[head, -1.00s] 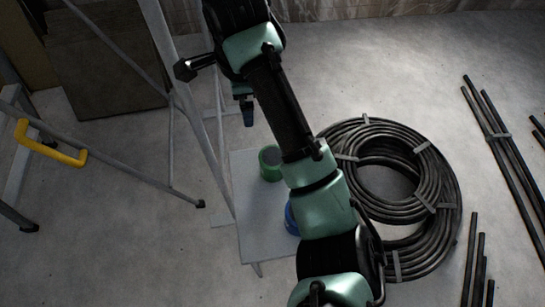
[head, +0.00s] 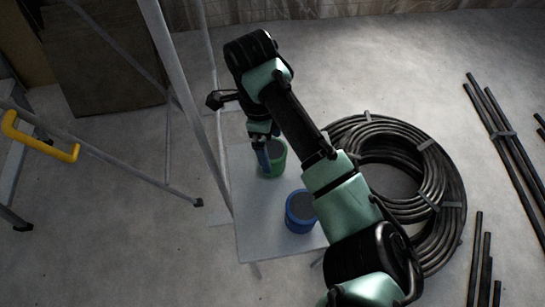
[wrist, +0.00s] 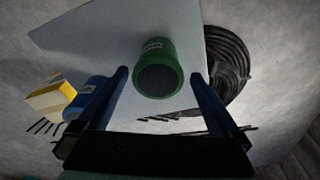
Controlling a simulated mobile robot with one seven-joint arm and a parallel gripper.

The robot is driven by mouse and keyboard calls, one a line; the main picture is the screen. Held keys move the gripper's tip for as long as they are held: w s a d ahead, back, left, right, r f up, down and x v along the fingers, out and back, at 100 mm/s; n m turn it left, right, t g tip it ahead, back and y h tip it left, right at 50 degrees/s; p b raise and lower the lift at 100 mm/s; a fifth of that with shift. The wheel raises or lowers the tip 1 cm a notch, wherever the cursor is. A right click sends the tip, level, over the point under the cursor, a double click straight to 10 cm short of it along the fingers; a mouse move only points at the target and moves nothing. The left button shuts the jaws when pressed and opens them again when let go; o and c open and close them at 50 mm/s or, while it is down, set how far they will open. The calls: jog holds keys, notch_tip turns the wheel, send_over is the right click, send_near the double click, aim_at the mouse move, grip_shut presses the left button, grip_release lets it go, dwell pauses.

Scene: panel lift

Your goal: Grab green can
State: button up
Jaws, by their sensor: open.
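The green can (head: 277,160) stands on a light grey board (head: 255,225) in the head view, partly hidden by my gripper (head: 266,158). In the wrist view the green can (wrist: 157,66) shows between and just beyond the fingers of my open gripper (wrist: 160,78). Its dark grey end faces the camera. The jaws are empty, and I cannot tell whether either finger touches the can.
A blue can (head: 301,212) stands on the same board, nearer the front; it also shows in the wrist view (wrist: 92,98). A ladder (head: 185,100) rises close left of the board. A black hose coil (head: 440,190) lies to the right, with black pipes (head: 505,140) beyond it.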

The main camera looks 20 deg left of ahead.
jog(key=f, duration=0.1)
jog(key=f+b, duration=0.1)
jog(key=f, duration=0.2)
jog(key=shift+d+f+b, duration=0.3)
jog(key=shift+d+b, duration=0.05)
jog(key=shift+d, duration=0.05)
jog(key=c, duration=1.5)
